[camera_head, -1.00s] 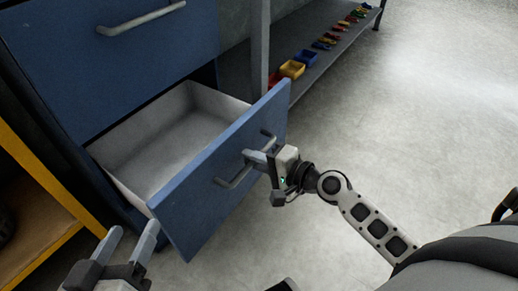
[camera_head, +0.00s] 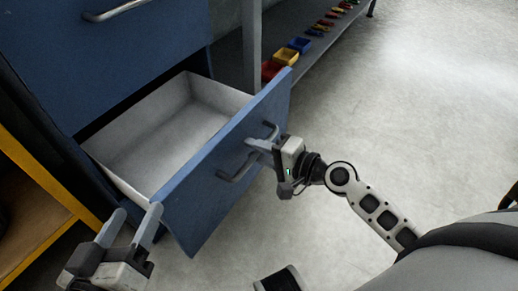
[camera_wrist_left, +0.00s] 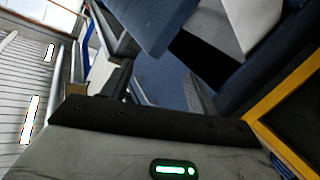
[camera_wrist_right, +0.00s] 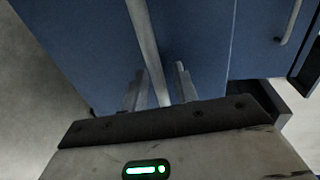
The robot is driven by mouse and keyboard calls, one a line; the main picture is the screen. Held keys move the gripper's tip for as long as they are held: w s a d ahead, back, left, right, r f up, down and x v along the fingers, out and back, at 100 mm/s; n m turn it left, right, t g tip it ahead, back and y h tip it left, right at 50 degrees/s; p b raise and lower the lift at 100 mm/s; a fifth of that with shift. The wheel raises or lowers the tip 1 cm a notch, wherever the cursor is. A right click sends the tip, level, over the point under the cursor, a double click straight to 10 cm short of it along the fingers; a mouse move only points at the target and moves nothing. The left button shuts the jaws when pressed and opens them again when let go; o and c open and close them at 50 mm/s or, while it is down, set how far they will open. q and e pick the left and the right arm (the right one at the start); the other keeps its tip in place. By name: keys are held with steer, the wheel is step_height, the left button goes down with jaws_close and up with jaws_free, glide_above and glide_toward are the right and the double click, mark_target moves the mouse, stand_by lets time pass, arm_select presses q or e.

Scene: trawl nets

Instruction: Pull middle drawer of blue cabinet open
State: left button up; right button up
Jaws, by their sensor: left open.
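The blue cabinet (camera_head: 110,60) fills the upper left of the head view. Its drawer (camera_head: 225,155) below the upper blue front stands well open, showing an empty pale inside (camera_head: 160,125). The drawer's grey bar handle (camera_head: 232,171) is on its front. My right gripper (camera_head: 256,147) is at this handle. In the right wrist view its fingers stand on either side of the bar (camera_wrist_right: 152,60), with small gaps showing. My left gripper (camera_head: 132,222) is open and empty, left of the drawer's lower front corner.
A closed upper front with its own handle (camera_head: 115,12) is above the open drawer. A yellow-edged shelf (camera_head: 45,235) stands at the left. A low shelf (camera_head: 325,40) with coloured bins runs behind. The grey floor at right is clear.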

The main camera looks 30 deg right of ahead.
arm_select(q)
steer(key=shift+w+d+r+n+h+b, duration=0.1)
steer(key=shift+d+r+n+h+b, duration=0.2)
steer(key=shift+b, duration=0.5)
arm_select(e)
steer(key=v, duration=1.6)
arm_select(q)
steer(key=shift+a+f, duration=0.1)
steer(key=shift+f, duration=0.05)
